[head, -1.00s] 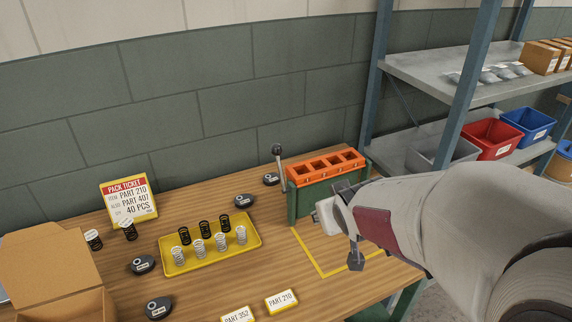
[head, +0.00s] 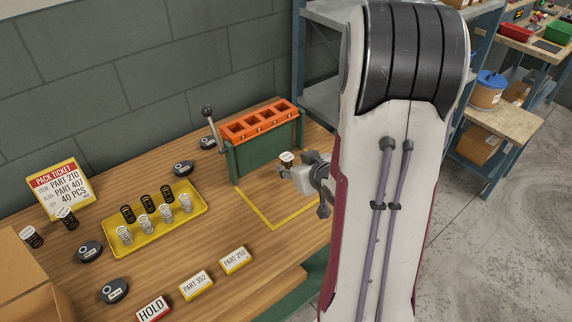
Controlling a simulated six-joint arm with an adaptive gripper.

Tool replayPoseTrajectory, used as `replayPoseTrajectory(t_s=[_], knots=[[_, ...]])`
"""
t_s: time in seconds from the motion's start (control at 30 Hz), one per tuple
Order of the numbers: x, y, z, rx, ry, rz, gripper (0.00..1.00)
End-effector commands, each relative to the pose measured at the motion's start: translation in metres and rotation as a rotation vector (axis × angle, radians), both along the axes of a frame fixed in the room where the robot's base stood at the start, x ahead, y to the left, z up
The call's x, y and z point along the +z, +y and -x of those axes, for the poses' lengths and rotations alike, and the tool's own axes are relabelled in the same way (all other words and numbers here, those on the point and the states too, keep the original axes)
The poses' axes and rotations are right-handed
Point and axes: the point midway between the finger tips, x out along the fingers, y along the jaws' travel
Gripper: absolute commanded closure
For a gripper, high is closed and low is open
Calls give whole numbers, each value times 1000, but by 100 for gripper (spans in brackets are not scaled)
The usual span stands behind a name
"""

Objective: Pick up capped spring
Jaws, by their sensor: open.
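A capped spring (head: 287,159), dark coils under a pale cap, shows in the head view just in front of the orange-topped green fixture (head: 268,150). My gripper (head: 303,180) is right beside it, to its right and slightly lower in the picture. The gripper is open. Its fingers are small and partly hidden, and I cannot tell whether they touch the spring or sit around it. The spring's lower part is hidden by the gripper. Two more dark springs with pale tops, one (head: 32,238) and another (head: 67,218), stand at the far left by the pack ticket.
A yellow tray (head: 158,240) holds several silver and black springs. A lever (head: 212,128) stands at the fixture's left. Dark round pucks and label cards (head: 195,284) lie around the tray. A yellow outline (head: 275,225) marks clear wood before the fixture. Shelving stands behind my arm.

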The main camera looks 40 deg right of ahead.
Motion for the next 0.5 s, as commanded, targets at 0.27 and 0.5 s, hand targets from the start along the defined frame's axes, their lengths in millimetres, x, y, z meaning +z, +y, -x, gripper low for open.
replayPoseTrajectory(t_s=[0.27,0.5], knots=[[-22,-11,5,2,-77,-58,57],[-25,-13,5,5,-100,-71,57]])
